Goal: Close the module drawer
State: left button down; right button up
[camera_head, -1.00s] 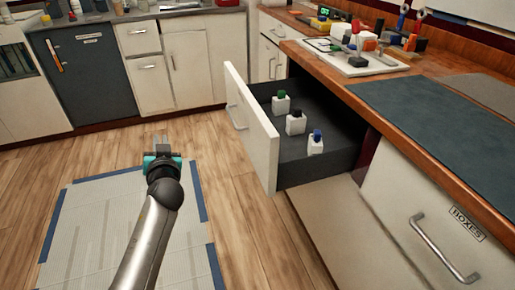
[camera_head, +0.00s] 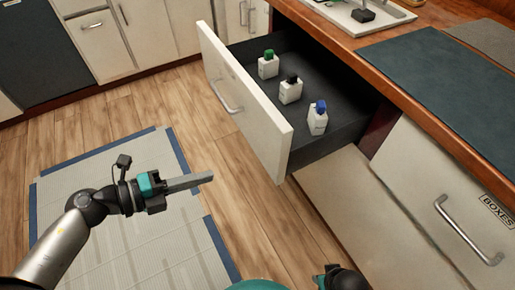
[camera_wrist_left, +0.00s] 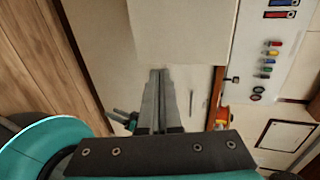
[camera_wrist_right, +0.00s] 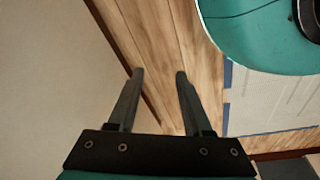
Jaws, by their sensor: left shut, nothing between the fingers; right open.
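The module drawer (camera_head: 255,112) is pulled out from the counter in the head view, with a pale front, a metal handle (camera_head: 225,97) and a dark interior. Inside stand three small white modules with a green top (camera_head: 268,65), a black top (camera_head: 290,90) and a blue top (camera_head: 317,119). My left gripper (camera_head: 208,178) is shut and empty, to the left of the drawer front and apart from it, pointing right. It also shows in the left wrist view (camera_wrist_left: 157,75). My right gripper (camera_wrist_right: 159,72) is open and empty over the wooden floor; only part of that arm shows in the head view.
The wooden counter (camera_head: 400,30) with a dark mat (camera_head: 440,75) overhangs the drawer. A shut cabinet labelled BOXES (camera_head: 440,190) stands at right. A taped pale floor mat (camera_head: 150,250) lies below my left arm. The floor before the drawer is clear.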

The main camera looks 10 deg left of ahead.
pick_arm(q)
jog(key=b, duration=0.3)
send_near(269, 157)
jog(key=x, duration=0.5)
jog(key=shift+d+f, duration=0.15)
jog(key=shift+f, duration=0.1)
jog(key=shift+w+d, duration=0.3)
jog(key=shift+d, duration=0.25)
pick_arm(e)
jog(key=w+a+r, duration=0.1)
jog(key=w+r, duration=0.2)
jog(key=r, duration=0.3)
jog(key=shift+w+a+r+t, duration=0.2)
jog(key=shift+a+r+t, duration=0.1)
jog(key=shift+r+t, duration=0.1)
pick_arm(q)
jog(key=shift+w+r, duration=0.1)
jog(key=shift+w, duration=0.05)
pick_arm(e)
jog(key=shift+d, duration=0.15)
